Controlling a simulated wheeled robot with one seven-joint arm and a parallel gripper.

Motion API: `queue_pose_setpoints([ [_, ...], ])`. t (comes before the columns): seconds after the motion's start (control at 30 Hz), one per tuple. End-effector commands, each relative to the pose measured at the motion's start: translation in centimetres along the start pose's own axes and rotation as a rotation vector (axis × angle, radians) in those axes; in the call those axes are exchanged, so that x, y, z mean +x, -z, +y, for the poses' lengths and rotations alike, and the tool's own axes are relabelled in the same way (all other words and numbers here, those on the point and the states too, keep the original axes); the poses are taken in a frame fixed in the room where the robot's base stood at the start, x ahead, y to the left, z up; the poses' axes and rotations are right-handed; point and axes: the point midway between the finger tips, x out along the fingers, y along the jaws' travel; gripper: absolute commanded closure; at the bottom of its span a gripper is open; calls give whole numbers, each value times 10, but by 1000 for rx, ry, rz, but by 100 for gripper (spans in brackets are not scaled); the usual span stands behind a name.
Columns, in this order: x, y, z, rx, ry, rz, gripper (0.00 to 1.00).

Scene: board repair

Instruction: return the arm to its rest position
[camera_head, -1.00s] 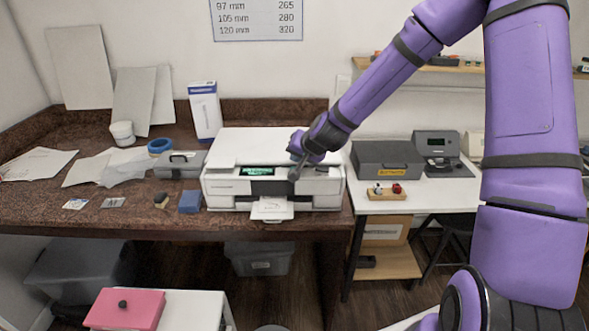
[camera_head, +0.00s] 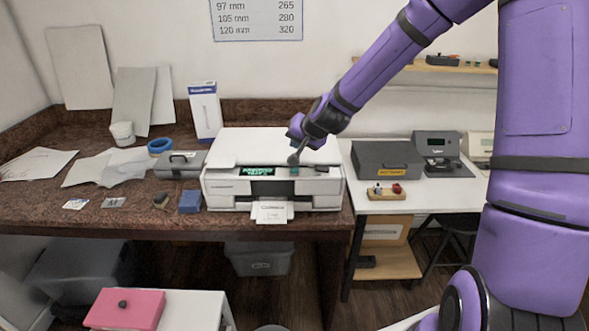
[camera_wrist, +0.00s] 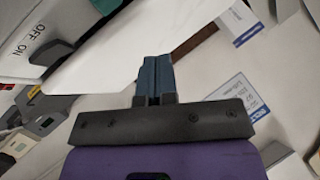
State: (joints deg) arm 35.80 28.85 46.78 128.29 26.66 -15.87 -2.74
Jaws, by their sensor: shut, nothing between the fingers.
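My purple arm reaches in from the upper right in the head view. My gripper (camera_head: 294,158) is at its lower end, just above the front right part of the white printer (camera_head: 225,160). The gripper is shut and empty; in the wrist view its two blue-grey fingers (camera_wrist: 155,72) lie side by side. I cannot tell whether the fingertips touch the printer. A green-lit display (camera_head: 257,171) shows on the printer's front. A printed sheet (camera_head: 270,211) sticks out at the bottom front.
A dark grey case (camera_head: 388,158) and a device with a screen (camera_head: 437,145) stand on the white table at right. A grey box (camera_head: 180,165), a blue block (camera_head: 190,202) and a white-blue carton (camera_head: 205,112) are left of the printer. A shelf (camera_head: 470,67) hangs at upper right.

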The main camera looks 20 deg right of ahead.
Motion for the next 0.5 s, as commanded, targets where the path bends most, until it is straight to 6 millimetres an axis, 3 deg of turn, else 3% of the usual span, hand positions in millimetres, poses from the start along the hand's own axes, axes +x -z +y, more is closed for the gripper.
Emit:
queue_pose_setpoints([
  [0.37,-2,-1,-1,-7,-1,-2,100],
  [0.5,-15,-4,-6,-62,-14,-18,100],
])
